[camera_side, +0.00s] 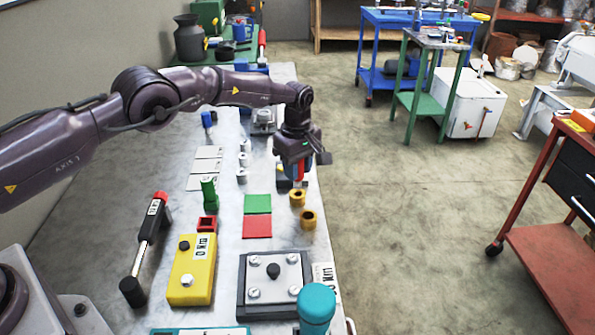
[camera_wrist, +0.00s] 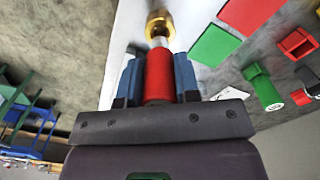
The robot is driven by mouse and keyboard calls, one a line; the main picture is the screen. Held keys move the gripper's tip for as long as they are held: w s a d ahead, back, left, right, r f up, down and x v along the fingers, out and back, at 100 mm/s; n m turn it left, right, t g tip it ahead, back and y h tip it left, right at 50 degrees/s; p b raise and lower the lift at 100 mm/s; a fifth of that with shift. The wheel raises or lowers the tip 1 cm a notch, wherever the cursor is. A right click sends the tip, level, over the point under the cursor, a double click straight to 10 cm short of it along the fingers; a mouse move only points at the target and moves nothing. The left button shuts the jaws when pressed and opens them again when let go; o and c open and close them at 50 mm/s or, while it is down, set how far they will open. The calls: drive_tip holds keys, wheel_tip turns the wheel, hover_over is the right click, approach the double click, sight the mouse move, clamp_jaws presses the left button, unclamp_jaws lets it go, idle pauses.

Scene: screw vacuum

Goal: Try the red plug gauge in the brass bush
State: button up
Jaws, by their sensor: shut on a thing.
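My gripper (camera_wrist: 158,80) has blue fingers shut on the red plug gauge (camera_wrist: 158,75), whose silver tip (camera_wrist: 158,42) points away from the wrist. In the side view my gripper (camera_side: 297,172) holds the gauge (camera_side: 301,171) above the right side of the bench, pointing down. One brass bush (camera_wrist: 158,22) shows just past the silver tip in the wrist view. The tip overlaps it in the picture; I cannot tell whether it enters the bore. In the side view two brass bushes, a farther one (camera_side: 297,198) and a nearer one (camera_side: 308,219), stand near the bench's right edge.
A green pad (camera_side: 257,204) and red pad (camera_side: 257,227) lie left of the bushes. A green piece (camera_side: 209,192) stands upright near a red square holder (camera_side: 207,224).

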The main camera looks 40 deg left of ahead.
drive_tip(key=shift+r, duration=1.95)
